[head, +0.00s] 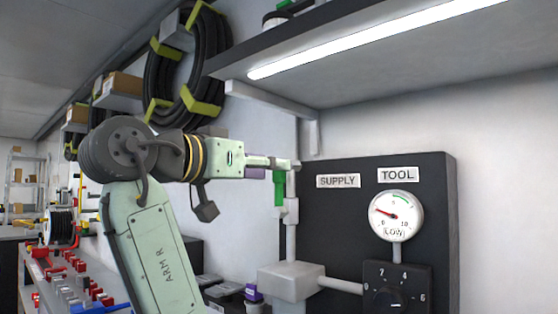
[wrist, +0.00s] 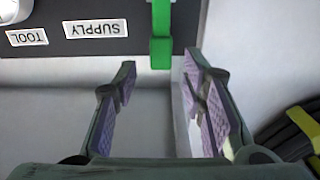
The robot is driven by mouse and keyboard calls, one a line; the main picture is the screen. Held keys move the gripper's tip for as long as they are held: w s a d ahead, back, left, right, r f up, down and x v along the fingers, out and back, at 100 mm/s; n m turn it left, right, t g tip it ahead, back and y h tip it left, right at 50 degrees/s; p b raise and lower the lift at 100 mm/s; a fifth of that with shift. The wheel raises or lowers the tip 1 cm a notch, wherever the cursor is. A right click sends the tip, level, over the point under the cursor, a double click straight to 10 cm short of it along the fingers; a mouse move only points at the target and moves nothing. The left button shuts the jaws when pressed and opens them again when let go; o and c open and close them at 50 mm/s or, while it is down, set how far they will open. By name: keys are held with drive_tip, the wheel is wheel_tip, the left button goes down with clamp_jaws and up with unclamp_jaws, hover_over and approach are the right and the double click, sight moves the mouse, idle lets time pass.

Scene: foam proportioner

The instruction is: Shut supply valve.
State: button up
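My gripper (head: 284,165) reaches in from the left at the lever's upper part. In the wrist view, which is upside down, my gripper (wrist: 159,62) is open, with purple pads on both fingers. The green lever (wrist: 161,35) shows between and just beyond the fingertips, closer to the right one, with gaps visible on both sides. The SUPPLY label (wrist: 95,29) is to its left.
A gauge (head: 396,215) reading low and a black numbered dial (head: 397,288) are on the panel's right. A lit shelf (head: 370,45) overhangs above, with a bracket (head: 309,135) near my gripper. A hose coil (head: 187,65) hangs behind my arm.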

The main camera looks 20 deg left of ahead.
drive_tip(key=shift+p+x, duration=0.35)
drive_tip(key=shift+x, duration=1.6)
drive_tip(key=shift+c, duration=0.4)
clamp_jaws()
